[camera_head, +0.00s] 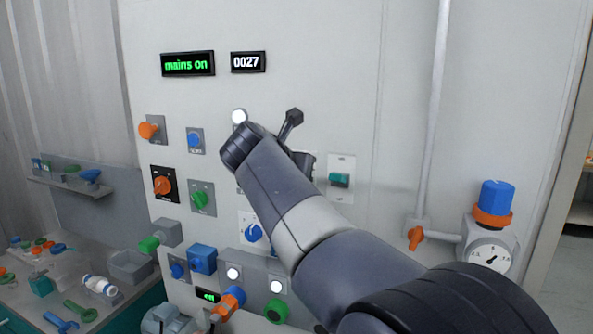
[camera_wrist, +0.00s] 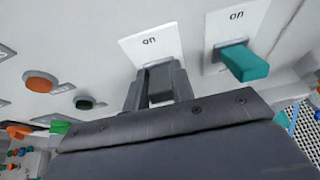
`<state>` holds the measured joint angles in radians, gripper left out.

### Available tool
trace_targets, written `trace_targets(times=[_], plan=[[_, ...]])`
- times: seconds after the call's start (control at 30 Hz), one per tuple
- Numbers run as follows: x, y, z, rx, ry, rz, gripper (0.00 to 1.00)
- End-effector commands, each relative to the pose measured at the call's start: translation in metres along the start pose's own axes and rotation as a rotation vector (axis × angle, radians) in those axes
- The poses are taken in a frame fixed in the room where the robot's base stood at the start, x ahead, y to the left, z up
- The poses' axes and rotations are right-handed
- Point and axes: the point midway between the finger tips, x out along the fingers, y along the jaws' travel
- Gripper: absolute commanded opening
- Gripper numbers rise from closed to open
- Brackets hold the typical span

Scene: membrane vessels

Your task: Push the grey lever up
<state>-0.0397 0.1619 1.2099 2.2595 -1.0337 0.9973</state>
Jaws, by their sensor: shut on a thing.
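The grey lever (camera_wrist: 160,74) sits on a white plate (camera_wrist: 150,43) marked "on" in the wrist view. My gripper (camera_wrist: 158,88) is at the lever, with one finger on each side of it, shut on it. Only part of the lever shows between the fingers. In the head view my arm hides the lever, and I cannot make out the fingertips there.
A teal lever (camera_head: 340,180) on its own plate is just right of the grey lever; it also shows in the wrist view (camera_wrist: 245,62). Left are an orange knob (camera_head: 163,185) and a green knob (camera_head: 200,199). A display reads "mains on" (camera_head: 188,64). A pipe and gauge (camera_head: 489,256) stand at right.

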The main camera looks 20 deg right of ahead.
Motion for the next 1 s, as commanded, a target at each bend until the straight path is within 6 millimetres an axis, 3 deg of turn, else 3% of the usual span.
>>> trace_targets(times=[0.63,0.67,0.9,1.0], plan=[[0.0001,-0.0003,0.0026,0.001,0.045,0.000,0.01],[0.0001,-0.0002,0.0027,0.001,0.045,0.000,0.26],[0.0002,-0.0003,0.0023,0.001,0.045,-0.001,0.45],[0.0002,-0.0003,0.0022,0.001,0.045,-0.001,0.45]])
